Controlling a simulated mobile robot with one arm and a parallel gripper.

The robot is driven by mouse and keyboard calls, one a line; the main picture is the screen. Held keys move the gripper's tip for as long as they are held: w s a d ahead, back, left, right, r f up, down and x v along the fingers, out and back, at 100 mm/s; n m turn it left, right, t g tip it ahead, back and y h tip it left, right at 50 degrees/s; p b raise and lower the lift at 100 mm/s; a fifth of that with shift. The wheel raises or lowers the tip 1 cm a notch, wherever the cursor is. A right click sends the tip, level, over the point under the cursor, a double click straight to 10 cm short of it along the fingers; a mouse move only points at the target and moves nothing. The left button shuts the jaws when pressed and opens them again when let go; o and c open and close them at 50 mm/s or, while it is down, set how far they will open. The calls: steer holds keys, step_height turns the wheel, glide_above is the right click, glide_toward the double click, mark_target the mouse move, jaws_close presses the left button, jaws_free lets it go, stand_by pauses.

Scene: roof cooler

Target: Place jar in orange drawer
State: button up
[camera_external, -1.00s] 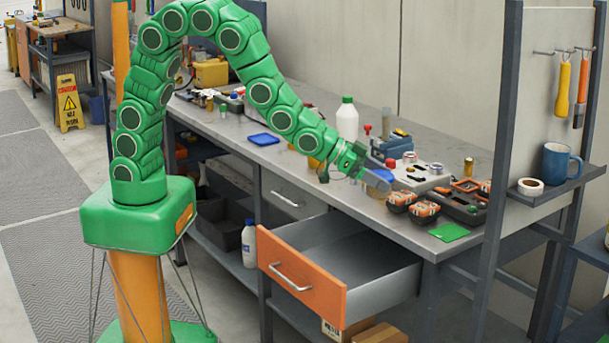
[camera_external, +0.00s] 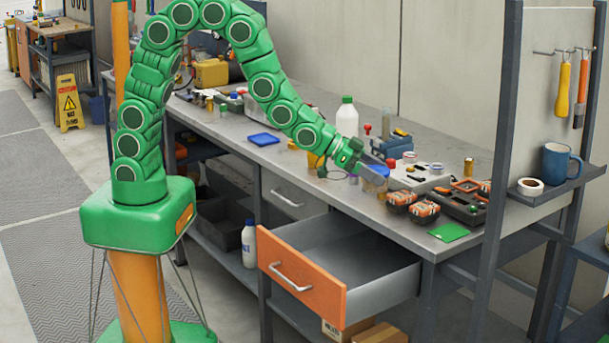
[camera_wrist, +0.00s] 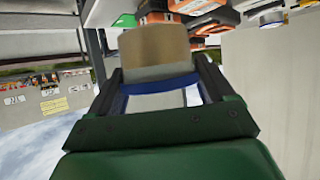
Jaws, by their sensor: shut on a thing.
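The jar (camera_external: 373,184) has a blue lid and tan contents. It is at the front part of the workbench top, left of the orange-and-black boxes. My gripper (camera_external: 374,169) is shut on it near the lid. In the wrist view the tan jar (camera_wrist: 153,48) with its blue band sits between the fingers of my gripper (camera_wrist: 160,82). I cannot tell how far the jar is above the bench. The orange drawer (camera_external: 300,283) is pulled out below the bench edge, to the left of and below the jar. Its visible inside is empty.
The workbench (camera_external: 300,165) holds a white bottle (camera_external: 347,118), a blue tray (camera_external: 263,139), orange-and-black boxes (camera_external: 401,200) and a green pad (camera_external: 449,231). A tall panel with a shelf and a blue mug (camera_external: 559,161) stands at the right. The space above the open drawer is clear.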

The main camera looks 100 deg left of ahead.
step_height(320, 180, up, 18)
steer(key=r, duration=0.1)
steer(key=s+a+n+g+y, duration=0.1)
steer(key=a+n+y, duration=0.2)
steer(key=a, duration=1.1)
steer(key=s+a+n+y, duration=0.2)
steer(key=a+y, duration=0.1)
steer(key=a, duration=1.1)
steer(key=s+a+n+g+y, duration=0.1)
steer(key=s+a+n, duration=0.1)
steer(key=s+a, duration=0.5)
steer(key=s+a+f+n+g+y, duration=0.1)
steer(key=s+a+n+g+y, duration=0.15)
steer(key=a, duration=0.95)
steer(key=s+a+n+g+y, duration=0.1)
steer(key=s+a+n, duration=0.1)
steer(key=s+a, duration=0.55)
steer(key=shift+w+a+f, duration=0.2)
steer(key=shift+a+f, duration=0.1)
steer(key=shift+f, duration=4.05)
steer(key=shift+w+a+f, duration=0.15)
steer(key=shift+a+f, duration=0.1)
steer(key=shift+f, duration=4.15)
steer(key=shift+w+a+f, duration=0.2)
steer(key=shift+a+f, duration=0.1)
steer(key=shift+f, duration=4.05)
